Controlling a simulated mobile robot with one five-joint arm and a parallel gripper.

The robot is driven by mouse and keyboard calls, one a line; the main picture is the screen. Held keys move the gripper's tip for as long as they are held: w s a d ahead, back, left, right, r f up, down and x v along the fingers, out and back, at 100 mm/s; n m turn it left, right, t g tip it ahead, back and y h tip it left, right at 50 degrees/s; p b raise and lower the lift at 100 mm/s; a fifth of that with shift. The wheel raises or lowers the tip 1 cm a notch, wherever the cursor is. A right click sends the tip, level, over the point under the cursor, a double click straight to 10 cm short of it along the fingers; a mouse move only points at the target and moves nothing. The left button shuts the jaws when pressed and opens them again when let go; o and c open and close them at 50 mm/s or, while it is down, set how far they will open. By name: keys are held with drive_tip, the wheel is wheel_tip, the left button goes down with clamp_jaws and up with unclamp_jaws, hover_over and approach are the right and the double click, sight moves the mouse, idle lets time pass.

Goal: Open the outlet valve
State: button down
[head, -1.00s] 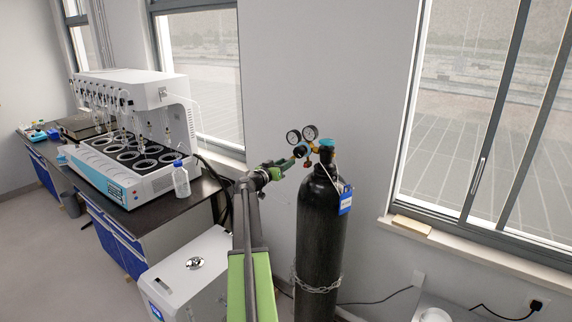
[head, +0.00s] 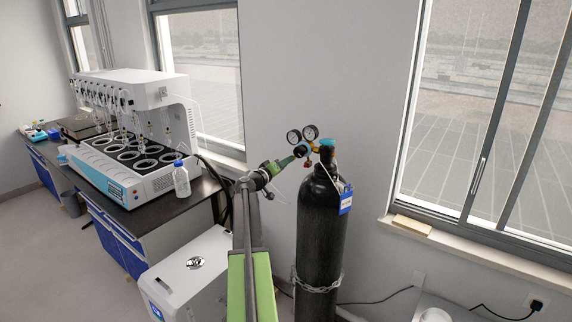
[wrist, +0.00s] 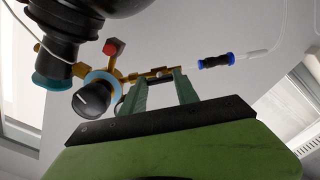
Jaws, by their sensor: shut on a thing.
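The black gas cylinder (head: 320,230) stands upright near the wall, with a brass regulator and two round gauges (head: 302,134) on top. My gripper (head: 298,154) reaches the regulator from the left. In the wrist view, my two green fingers (wrist: 158,78) are on either side of the outlet valve (wrist: 158,73), a small brass piece on the outlet line, and are shut on it. A black knob with a blue ring (wrist: 95,97) and a red cap (wrist: 114,47) are left of the fingers. The fingertips partly hide the valve, so its exact angle is unclear.
A white multi-position distiller (head: 125,130) stands on the dark bench at left, with a clear bottle (head: 181,180) near its corner. A white box unit (head: 190,270) is below. A chain (head: 318,285) crosses the cylinder. A blue-and-black hose fitting (wrist: 216,60) continues the outlet line.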

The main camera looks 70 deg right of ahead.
idle(0.3)
drive_tip(key=c, duration=0.9)
unclamp_jaws()
drive_tip(key=v, duration=1.7)
drive_tip(key=shift+a, duration=0.3)
drive_tip(key=shift+w, duration=0.1)
